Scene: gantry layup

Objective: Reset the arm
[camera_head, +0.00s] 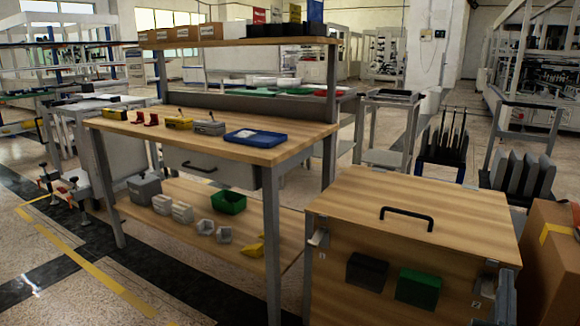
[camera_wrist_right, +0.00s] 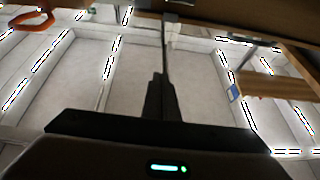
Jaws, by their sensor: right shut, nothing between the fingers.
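My right gripper (camera_wrist_right: 160,92) shows in the right wrist view, dark, with its fingers together and nothing between them. Behind it are a pale, light-coloured surface and bright light strips. I cannot make out either gripper in the head view. My left gripper is not in view.
A wooden workbench (camera_head: 250,150) holds a blue tray (camera_head: 255,138) and small red and yellow parts. Its lower shelf holds a green bin (camera_head: 229,202). A wooden cabinet (camera_head: 350,205) with a black handle (camera_head: 407,213) stands front right, beside a cardboard box (camera_head: 548,270). Floor at left is open.

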